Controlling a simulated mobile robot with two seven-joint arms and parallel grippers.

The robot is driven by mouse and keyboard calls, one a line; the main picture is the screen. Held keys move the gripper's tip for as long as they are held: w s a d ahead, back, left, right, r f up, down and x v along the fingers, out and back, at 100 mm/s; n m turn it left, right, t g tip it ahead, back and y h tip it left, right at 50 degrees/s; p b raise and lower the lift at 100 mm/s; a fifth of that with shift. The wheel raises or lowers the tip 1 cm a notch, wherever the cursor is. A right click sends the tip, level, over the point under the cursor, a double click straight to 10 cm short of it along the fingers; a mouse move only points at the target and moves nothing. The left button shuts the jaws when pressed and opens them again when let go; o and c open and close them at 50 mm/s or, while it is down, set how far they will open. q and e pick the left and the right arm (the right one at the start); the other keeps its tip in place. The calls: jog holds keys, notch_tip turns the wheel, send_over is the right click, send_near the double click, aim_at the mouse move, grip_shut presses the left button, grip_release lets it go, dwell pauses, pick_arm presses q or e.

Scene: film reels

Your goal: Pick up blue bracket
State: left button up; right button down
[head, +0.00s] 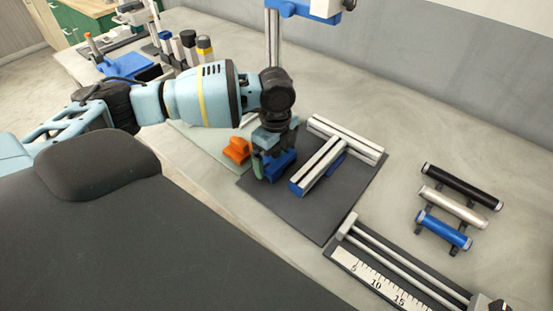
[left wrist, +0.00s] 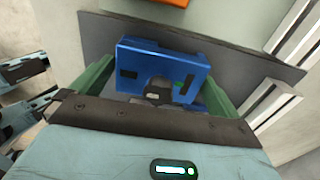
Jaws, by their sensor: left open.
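The blue bracket (head: 284,162) sits on the dark grey mat (head: 312,221), beside the T-shaped metal profile piece. My left gripper (head: 270,163) is right over it, pointing down, and partly hides it in the head view. In the left wrist view the blue bracket (left wrist: 150,55) shows between the two green fingers of my open left gripper (left wrist: 157,85). A gap shows at the sides, and I cannot tell whether either finger touches it. My right gripper is not in view.
An orange part (head: 237,150) lies just left of the left gripper. The silver T-shaped profile (head: 327,157) lies close on its right. A ruler rail (head: 375,280) and a rack of black, silver and blue tubes (head: 458,185) stand further right. A post (head: 273,40) rises behind.

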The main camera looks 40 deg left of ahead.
pick_arm(q)
jog(key=c, duration=0.8)
jog(key=shift+c, duration=0.3)
jog(key=shift+r, duration=0.15)
jog(key=shift+r, duration=0.6)
notch_tip(320, 180, up, 2)
jog(key=shift+r, duration=0.2)
jog(key=s+d, duration=0.2)
jog(key=s, duration=0.5)
jog(key=s+d+r+p, duration=0.1)
jog(key=s+d, duration=0.2)
jog(key=s, duration=0.5)
jog(key=shift+s, duration=0.15)
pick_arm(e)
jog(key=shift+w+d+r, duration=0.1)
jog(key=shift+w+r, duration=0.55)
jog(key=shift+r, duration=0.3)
pick_arm(q)
jog(key=w+d+r+n, duration=0.1)
jog(key=w+n, duration=0.1)
jog(key=n, duration=0.7)
jog(key=w+d+r+n, duration=0.1)
jog(key=w+d+n, duration=0.1)
jog(key=n, duration=0.7)
jog(key=shift+w+d+r+n, duration=0.3)
jog(key=shift+w+r+n, duration=0.05)
jog(key=shift+r+n, duration=0.05)
